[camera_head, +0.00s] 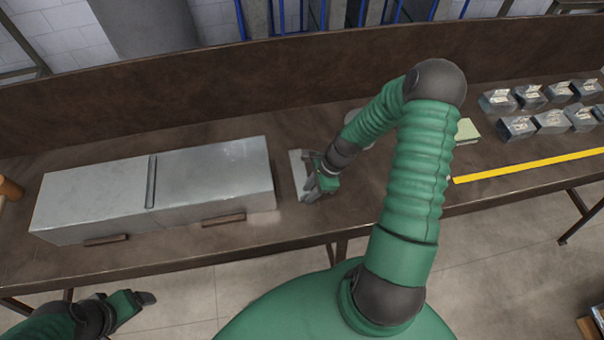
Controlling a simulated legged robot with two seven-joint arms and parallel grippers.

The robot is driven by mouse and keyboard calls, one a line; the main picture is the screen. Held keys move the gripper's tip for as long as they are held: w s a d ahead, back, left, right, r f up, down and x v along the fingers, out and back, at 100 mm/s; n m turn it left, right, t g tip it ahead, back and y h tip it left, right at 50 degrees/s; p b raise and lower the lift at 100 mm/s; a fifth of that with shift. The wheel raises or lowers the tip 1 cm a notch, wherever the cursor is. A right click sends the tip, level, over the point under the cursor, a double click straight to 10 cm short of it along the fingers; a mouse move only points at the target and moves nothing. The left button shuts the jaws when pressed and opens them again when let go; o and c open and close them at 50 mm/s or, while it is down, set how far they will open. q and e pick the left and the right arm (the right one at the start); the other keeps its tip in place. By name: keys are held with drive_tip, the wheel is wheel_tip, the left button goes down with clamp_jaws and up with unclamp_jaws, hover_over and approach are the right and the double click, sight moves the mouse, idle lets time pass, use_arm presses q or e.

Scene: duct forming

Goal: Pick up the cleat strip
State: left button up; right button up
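A short, pale grey metal piece (297,170), likely the cleat strip, lies on the brown bench just right of the ducts. My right gripper (312,188) is at its right side, low over the bench, and partly covers it. Whether the fingers touch the piece or are closed on it is too small to tell. A narrow dark strip (151,182) lies across the joint between two grey sheet-metal duct sections (215,175). My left gripper (140,299) hangs at the lower left, in front of the bench and apart from everything on it; its finger opening is unclear.
Two small brown blocks (106,240) (223,220) sit along the ducts' front edge. A yellow strip (530,165) and several small metal fittings (551,121) are at the right. A pale green block (467,131) lies behind my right arm. The bench has a raised back panel (180,95).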

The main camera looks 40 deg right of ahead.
drive_tip(key=shift+w+a+f, duration=0.2)
drive_tip(key=shift+w+f, duration=0.1)
drive_tip(key=shift+f, duration=0.35)
drive_tip(key=shift+w+a, duration=0.1)
drive_tip(key=shift+a, duration=0.1)
drive_tip(key=shift+s+a+r, duration=0.2)
drive_tip(key=shift+a, duration=0.1)
drive_tip(key=shift+c, duration=0.5)
drive_tip(key=shift+s, duration=0.1)
drive_tip(key=c, duration=0.5)
drive_tip(key=shift+d+f, duration=0.1)
drive_tip(key=shift+d, duration=0.2)
clamp_jaws()
drive_tip(key=shift+a, duration=0.15)
